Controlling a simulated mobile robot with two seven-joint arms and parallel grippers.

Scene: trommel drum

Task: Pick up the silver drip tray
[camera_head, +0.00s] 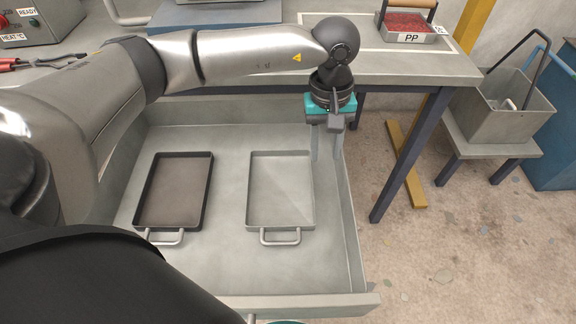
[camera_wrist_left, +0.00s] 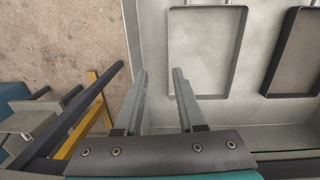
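The silver drip tray (camera_head: 280,190) is a shallow light-grey tray with a bar handle on its near side. It lies flat in a large grey drawer (camera_head: 226,254). It also shows in the left wrist view (camera_wrist_left: 205,50), right of the fingers. My left gripper (camera_head: 328,158) is open and empty, pointing down near the drawer's right wall, to the right of and beyond the tray. My right gripper's fingers are not visible.
A dark tray (camera_head: 174,192) with a similar handle lies left of the silver one. A workbench (camera_head: 410,68) with a dark leg (camera_head: 411,155) stands behind and right of the drawer. A grey bin (camera_head: 500,108) rests on a stool farther right. Bare drawer floor separates the trays.

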